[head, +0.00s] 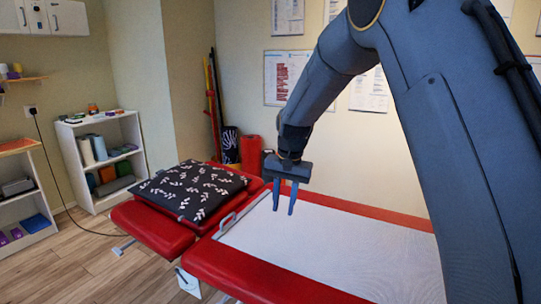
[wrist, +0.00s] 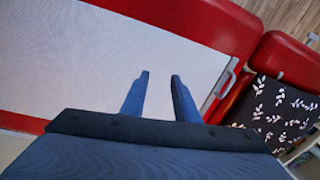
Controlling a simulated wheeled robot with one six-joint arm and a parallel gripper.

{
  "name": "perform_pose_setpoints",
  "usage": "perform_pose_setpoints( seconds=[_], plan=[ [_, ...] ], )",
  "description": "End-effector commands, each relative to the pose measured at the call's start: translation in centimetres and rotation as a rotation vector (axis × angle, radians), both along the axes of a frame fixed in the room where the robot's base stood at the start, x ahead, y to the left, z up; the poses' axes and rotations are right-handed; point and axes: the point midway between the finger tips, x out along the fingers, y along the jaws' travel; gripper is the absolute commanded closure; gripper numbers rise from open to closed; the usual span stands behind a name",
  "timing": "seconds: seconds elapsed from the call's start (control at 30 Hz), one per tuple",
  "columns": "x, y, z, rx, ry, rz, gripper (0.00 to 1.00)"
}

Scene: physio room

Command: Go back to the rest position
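My gripper (head: 284,200) hangs from my arm with its two blue fingers pointing down, above the red treatment table (head: 252,272). The fingers are apart with nothing between them. In the wrist view my gripper (wrist: 159,80) also shows open and empty over the white sheet (wrist: 130,50) on the table. The gap between the fingertips and the sheet is hard to judge.
A black pillow with white leaves (head: 190,190) lies on the table's head section. White shelves (head: 103,160) stand at the left. A red roll (head: 251,152) and poles stand in the corner. Wood floor (head: 70,262) is clear at the lower left.

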Motion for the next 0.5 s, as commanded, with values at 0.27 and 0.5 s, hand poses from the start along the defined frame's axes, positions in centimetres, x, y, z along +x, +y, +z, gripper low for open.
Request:
perform_pose_setpoints(
  seconds=[0.27, 0.5],
  plan=[
    [-11.6, -8.3, 0.2, -0.046, 0.016, 0.112, 0.72],
    [-22.9, -13.4, -0.9, -0.076, 0.038, 0.216, 0.72]
  ],
)
